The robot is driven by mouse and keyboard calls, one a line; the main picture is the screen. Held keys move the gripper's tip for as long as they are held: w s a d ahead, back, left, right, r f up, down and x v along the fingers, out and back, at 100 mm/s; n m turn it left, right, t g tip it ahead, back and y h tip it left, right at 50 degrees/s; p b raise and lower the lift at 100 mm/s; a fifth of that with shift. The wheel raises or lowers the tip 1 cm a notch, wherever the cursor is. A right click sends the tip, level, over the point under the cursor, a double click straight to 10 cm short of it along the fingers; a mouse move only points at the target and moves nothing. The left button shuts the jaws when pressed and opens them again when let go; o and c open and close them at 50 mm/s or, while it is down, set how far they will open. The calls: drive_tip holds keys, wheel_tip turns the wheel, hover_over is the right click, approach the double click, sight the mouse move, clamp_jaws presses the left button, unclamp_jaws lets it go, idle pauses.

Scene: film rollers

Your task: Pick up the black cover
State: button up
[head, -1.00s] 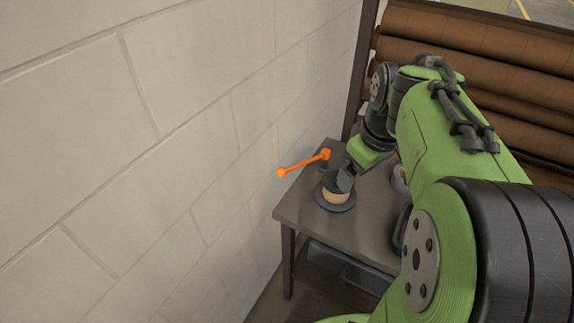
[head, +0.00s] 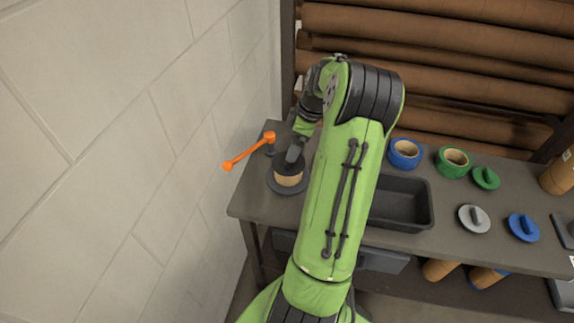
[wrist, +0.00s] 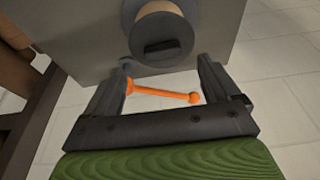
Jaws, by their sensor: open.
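The black cover (wrist: 163,48), a dark disc with a bar handle, sits on a tan roll (wrist: 158,8) in the wrist view, just beyond my fingertips. In the head view the cover (head: 282,163) is on the roll (head: 289,180), which stands on a dark round base (head: 273,185) at the table's left end. My gripper (head: 293,154) is right at the cover and partly hides it. In the wrist view my gripper (wrist: 163,62) is open, with nothing held between its fingers.
An orange lever (head: 248,151) stands close to the roll, near the wall (head: 120,120). A black tray (head: 405,204), blue and green tape rolls (head: 405,153) and green, grey and blue covers (head: 474,218) are on the table to the right.

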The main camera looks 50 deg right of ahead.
drive_tip(key=x, duration=0.2)
drive_tip(key=b+x, duration=0.1)
drive_tip(key=x, duration=0.2)
drive_tip(key=shift+w+a+f, duration=0.15)
drive_tip(key=shift+a+f, duration=0.1)
drive_tip(key=shift+r, duration=0.1)
drive_tip(key=shift+c, duration=0.3)
drive_tip(key=c, duration=1.1)
wheel_tip(320, 180, up, 15)
drive_tip(key=p, duration=0.6)
drive_tip(key=shift+p, duration=0.35)
